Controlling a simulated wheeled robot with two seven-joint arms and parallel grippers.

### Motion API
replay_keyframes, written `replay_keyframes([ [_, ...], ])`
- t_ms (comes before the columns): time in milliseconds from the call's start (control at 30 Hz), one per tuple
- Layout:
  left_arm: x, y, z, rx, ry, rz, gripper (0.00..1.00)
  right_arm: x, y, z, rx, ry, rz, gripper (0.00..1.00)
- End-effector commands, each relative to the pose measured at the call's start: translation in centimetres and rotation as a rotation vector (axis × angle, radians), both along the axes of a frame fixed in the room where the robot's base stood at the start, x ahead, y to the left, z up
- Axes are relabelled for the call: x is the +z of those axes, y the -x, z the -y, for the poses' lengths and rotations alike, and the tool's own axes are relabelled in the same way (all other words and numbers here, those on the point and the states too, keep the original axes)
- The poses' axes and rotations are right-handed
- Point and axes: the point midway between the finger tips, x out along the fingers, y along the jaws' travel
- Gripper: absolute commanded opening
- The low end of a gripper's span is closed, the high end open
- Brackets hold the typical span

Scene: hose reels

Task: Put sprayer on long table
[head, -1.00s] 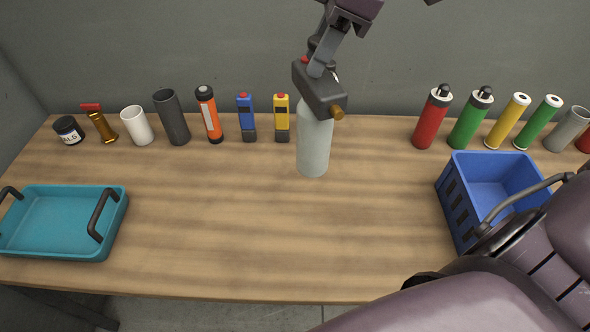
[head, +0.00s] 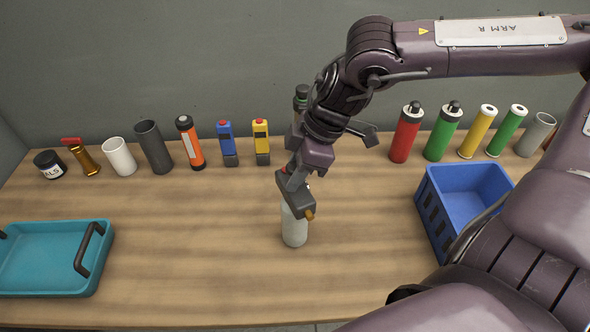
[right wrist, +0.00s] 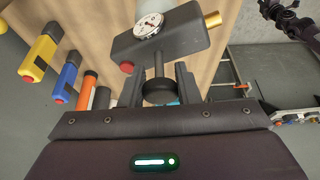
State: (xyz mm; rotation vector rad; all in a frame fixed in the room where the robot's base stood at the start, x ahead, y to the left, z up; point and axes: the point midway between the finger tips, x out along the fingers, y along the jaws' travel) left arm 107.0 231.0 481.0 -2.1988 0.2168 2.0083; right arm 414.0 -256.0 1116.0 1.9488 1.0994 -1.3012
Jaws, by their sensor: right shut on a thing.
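The sprayer has a pale grey bottle (head: 294,228) and a dark grey head with a brass nozzle, a red button and a round gauge. It is upright over the middle of the long table (head: 210,270); I cannot tell if its base touches the top. My right gripper (head: 305,172) is above the sprayer head, shut on the black knob on its top. In the right wrist view, the sprayer head (right wrist: 170,38) is beyond the fingers, and the knob (right wrist: 160,92) sits between them.
A teal tray (head: 45,285) is at the left and a blue basket (head: 433,215) at the right. Several bottles, cups and tools line the back, including a yellow device (head: 261,140) and a red bottle (head: 405,135). My arm partly hides a dark-capped item (head: 301,92). The table's middle front is clear.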

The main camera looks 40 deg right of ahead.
Motion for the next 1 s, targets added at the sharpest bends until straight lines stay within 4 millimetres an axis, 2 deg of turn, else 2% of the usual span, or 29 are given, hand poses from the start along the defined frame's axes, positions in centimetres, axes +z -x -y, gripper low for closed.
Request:
replay_keyframes([
  [100,0.18,-0.10,0.00,0.000,0.000,0.002,0.27,-0.69,-0.02,-0.02,0.000,-0.001,0.002,0.00],
  [467,-0.38,-0.25,0.09,-0.003,0.002,0.004,0.27,-1.20,-0.06,-0.01,0.000,0.000,0.004,0.00],
  [500,-0.19,-0.24,0.10,-0.003,0.002,0.004,0.27,-1.06,-0.02,0.01,0.000,0.000,0.001,0.34],
  [633,-0.17,-0.23,0.12,-0.004,0.001,0.004,0.27,-1.04,-0.02,0.00,0.000,0.000,0.001,0.51],
  [1000,0.42,-0.19,0.12,-0.004,0.001,0.003,0.27,-0.43,-0.02,0.01,0.001,0.000,0.002,0.51],
])
